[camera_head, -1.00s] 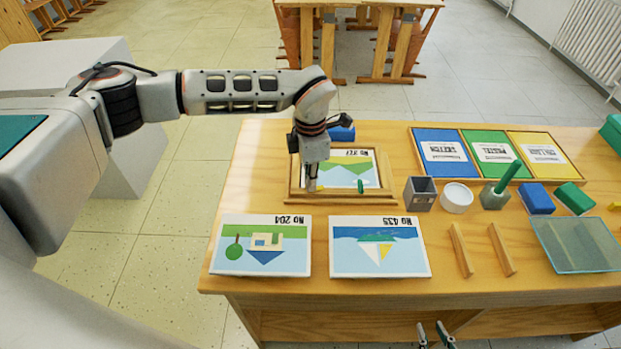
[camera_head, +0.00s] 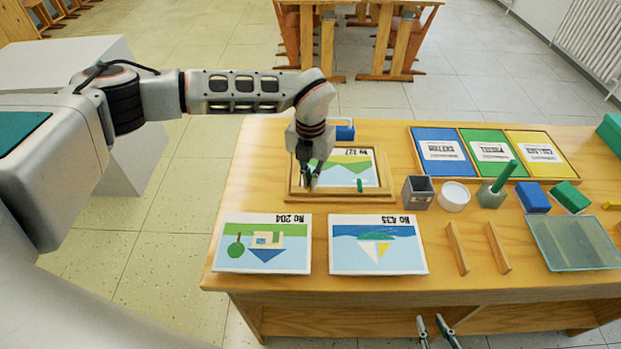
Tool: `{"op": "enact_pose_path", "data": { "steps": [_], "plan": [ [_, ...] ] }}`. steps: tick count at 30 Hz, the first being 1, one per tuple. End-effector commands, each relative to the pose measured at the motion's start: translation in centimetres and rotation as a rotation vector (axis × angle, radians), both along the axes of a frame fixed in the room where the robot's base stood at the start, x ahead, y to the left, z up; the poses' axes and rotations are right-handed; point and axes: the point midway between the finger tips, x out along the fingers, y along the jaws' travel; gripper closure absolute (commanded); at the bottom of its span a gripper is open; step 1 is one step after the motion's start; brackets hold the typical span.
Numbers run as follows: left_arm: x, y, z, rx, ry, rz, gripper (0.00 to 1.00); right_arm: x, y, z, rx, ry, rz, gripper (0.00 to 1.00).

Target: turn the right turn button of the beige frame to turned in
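The beige frame (camera_head: 391,187) lies on the table around a landscape picture (camera_head: 345,170) of green hills. A small green turn button (camera_head: 360,185) stands out at its near rim, right of the middle, pointing across the rim toward the picture. My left gripper (camera_head: 310,186) points down at the near rim, left of the green button and apart from it. Its fingers overlap, so its opening is unclear, and it covers that part of the rim. My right gripper (camera_head: 435,329) shows only its fingertips at the bottom edge, spread apart and empty, below the table front.
Two picture boards (camera_head: 262,244) and (camera_head: 378,245) lie in front of the frame. A grey cup (camera_head: 418,193), white dish (camera_head: 454,197) and green marker in a grey holder (camera_head: 490,196) stand to the right. A blue block (camera_head: 345,131) is behind the frame.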

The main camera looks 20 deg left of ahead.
Motion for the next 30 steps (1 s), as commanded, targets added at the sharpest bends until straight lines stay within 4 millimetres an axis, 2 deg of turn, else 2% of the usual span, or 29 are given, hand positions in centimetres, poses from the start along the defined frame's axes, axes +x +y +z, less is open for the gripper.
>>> {"op": "enact_pose_path", "data": {
  "steps": [13,30],
  "plan": [
    [0.03,-0.04,0.04,-0.001,-0.001,0.299,1.0,0.02,0.01,0.17,0.0,0.0,0.0,0.76],
    [0.04,-0.02,0.05,0.0,-0.001,0.379,1.0,0.0,0.0,0.17,0.0,0.0,0.0,0.76]
  ]
}}
